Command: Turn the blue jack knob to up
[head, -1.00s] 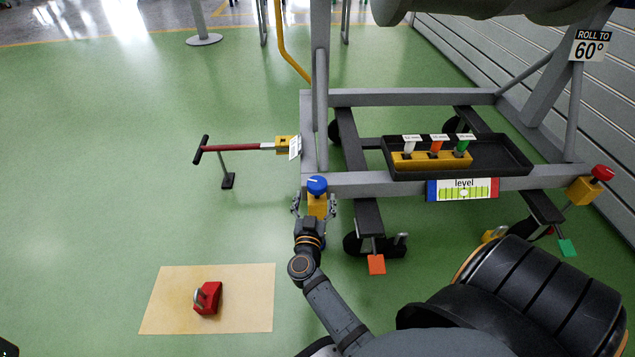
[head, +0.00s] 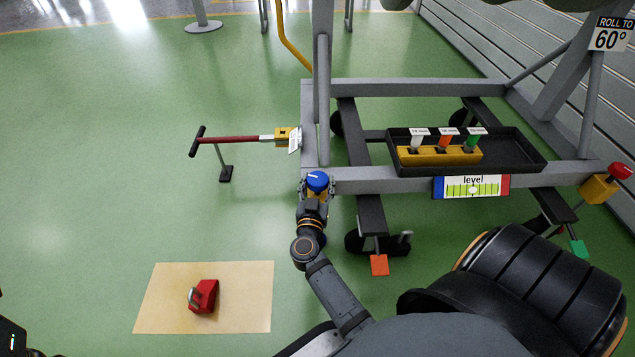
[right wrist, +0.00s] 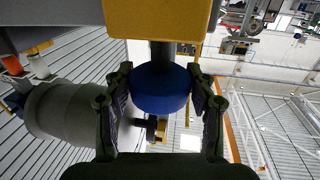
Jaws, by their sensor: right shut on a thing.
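The blue jack knob (head: 317,181) sits on top of a yellow block at the near left corner of the grey stand, with a pale mark on its top. My right gripper (head: 316,188) is at the knob. In the right wrist view the blue knob (right wrist: 160,88) is between the two fingers of the right gripper (right wrist: 161,92), which are shut on its sides. The yellow block (right wrist: 160,18) and a dark shaft show beyond the knob. My left gripper is not clearly seen; only a dark part of mine shows at the lower left edge.
A red knob (head: 620,171) stands at the stand's right corner. A black tray (head: 520,158) with several coloured pieces and a level gauge (head: 472,187) are on the near beam. A red-handled tow bar (head: 230,139) sticks out left. A red padlock-like object (head: 204,296) lies on a tan mat (head: 160,315).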

